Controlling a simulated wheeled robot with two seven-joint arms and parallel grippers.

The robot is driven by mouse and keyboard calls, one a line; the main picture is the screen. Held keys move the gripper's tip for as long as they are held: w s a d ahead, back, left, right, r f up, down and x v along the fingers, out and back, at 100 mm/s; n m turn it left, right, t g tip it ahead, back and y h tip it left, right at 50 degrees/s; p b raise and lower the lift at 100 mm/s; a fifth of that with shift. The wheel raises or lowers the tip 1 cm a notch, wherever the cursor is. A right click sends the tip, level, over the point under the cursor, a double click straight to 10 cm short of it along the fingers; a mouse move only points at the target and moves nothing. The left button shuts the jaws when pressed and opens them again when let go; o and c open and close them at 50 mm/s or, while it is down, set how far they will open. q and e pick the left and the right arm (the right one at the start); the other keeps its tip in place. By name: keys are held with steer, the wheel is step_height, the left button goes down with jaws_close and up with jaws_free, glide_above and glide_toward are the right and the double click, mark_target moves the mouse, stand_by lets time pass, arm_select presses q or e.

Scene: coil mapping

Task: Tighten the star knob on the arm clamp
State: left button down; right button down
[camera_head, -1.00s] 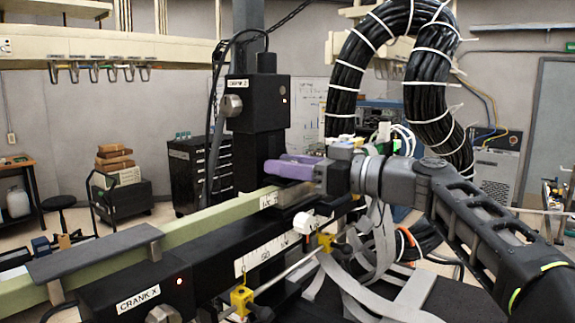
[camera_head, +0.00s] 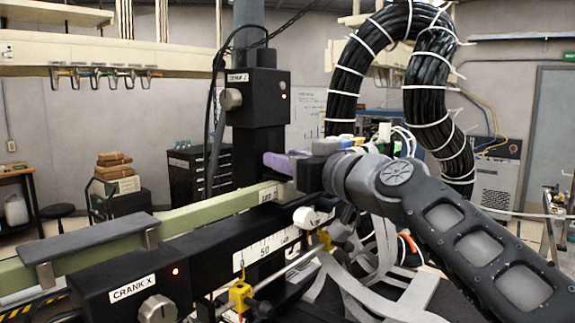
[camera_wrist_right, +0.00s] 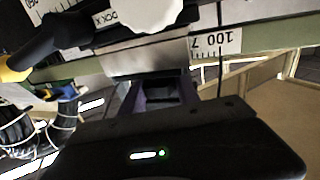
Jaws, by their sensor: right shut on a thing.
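A white scalloped knob (camera_head: 305,217), likely the star knob, sits on the front side of the black rail, below the green beam (camera_head: 215,208). It also shows large at the top of the right wrist view (camera_wrist_right: 145,12). A grey metal sleeve (camera_wrist_right: 150,56) wraps the beam beside it, near the "100" mark. My right gripper (camera_head: 283,163), with purple fingers, reaches in from the right at the sleeve. In the wrist view its fingers (camera_wrist_right: 163,92) appear shut on the sleeve, apart from the knob; their tips are partly hidden. My left gripper is not in view.
The CRANK X box (camera_head: 140,295) and a grey plate (camera_head: 90,238) are at the front left. The CRANK Z column (camera_head: 258,100) stands behind the beam. A thick black cable loop (camera_head: 345,85) arches behind my right arm. Grey straps (camera_head: 375,285) hang below the arm.

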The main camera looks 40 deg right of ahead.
steer(key=m+h+p, duration=0.1)
steer(key=h, duration=0.1)
steer(key=m+h+p, duration=0.1)
steer(key=h, duration=0.1)
steer(key=shift+d+r+m, duration=0.1)
steer(key=shift+r+m, duration=0.05)
steer(key=shift+m, duration=0.15)
steer(key=shift+m+g+h+p, duration=0.4)
steer(key=shift+m+g+h, duration=0.25)
steer(key=shift+h, duration=0.55)
steer(key=shift+m+g+h, duration=0.45)
steer(key=shift+m+h, duration=0.4)
steer(key=shift+h, duration=0.15)
steer(key=shift+f+m+g+h+b, duration=0.2)
steer(key=shift+m+g+h+b, duration=0.5)
steer(key=shift+m+g+h, duration=0.95)
steer(key=shift+t+h, duration=0.25)
steer(key=shift+h, duration=0.2)
steer(key=c, duration=1.1)
jaws_free()
steer(key=shift+o, duration=1.1)
